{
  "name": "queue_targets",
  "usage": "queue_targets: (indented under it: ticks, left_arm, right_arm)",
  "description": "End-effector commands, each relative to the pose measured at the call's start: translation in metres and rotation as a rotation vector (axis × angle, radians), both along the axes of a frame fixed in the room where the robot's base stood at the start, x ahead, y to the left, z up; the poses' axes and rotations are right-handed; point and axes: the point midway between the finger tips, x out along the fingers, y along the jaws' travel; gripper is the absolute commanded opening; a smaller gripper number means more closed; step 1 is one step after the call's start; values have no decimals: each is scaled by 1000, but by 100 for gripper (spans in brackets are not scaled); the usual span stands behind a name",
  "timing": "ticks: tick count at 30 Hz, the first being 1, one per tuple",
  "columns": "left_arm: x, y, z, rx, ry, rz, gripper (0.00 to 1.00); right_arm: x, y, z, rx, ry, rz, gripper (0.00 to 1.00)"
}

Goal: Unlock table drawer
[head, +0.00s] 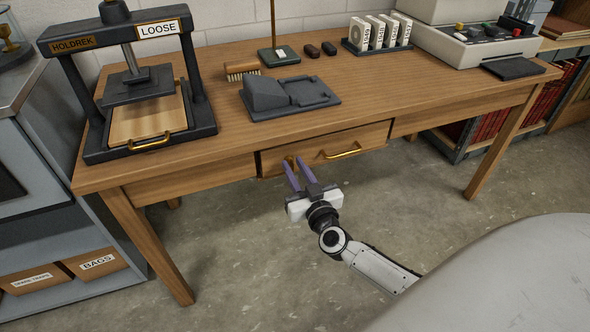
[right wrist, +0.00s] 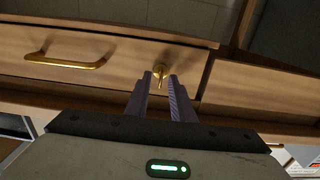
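The table (head: 420,90) is wooden, with a drawer (head: 325,147) in its front. The drawer looks shut and has a brass handle (head: 342,153), which also shows at left in the right wrist view (right wrist: 65,63). A small brass key or knob (right wrist: 160,72) sits on the drawer front beside the handle. In the head view it is mostly hidden by my fingers. My right gripper (head: 296,162) is at the drawer front, its purple fingers apart on either side of the brass piece (right wrist: 160,82). I see gaps beside it; contact is not clear. My left gripper is out of view.
On the table stand a black press (head: 150,85), a brush (head: 242,69), a dark grey device (head: 290,95), a rack of numbered tags (head: 378,33) and a light console (head: 465,42). A grey shelf unit (head: 60,225) stands at left. The floor before the drawer is clear.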

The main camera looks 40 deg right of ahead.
Motion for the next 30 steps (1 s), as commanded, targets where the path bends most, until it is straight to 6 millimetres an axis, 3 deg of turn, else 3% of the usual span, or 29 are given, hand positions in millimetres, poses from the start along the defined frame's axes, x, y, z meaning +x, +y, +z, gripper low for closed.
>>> queue_targets:
  ticks: [4,9,20,30]
  left_arm:
    - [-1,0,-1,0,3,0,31]
    - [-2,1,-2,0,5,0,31]
    - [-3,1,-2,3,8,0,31]
    - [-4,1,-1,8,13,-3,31]
  right_arm:
    - [0,0,0,0,0,0,22]
    - [0,0,0,0,0,0,0]
    - [-1,0,0,28,-7,0,0]
    - [-1,-1,0,230,-53,0,0]
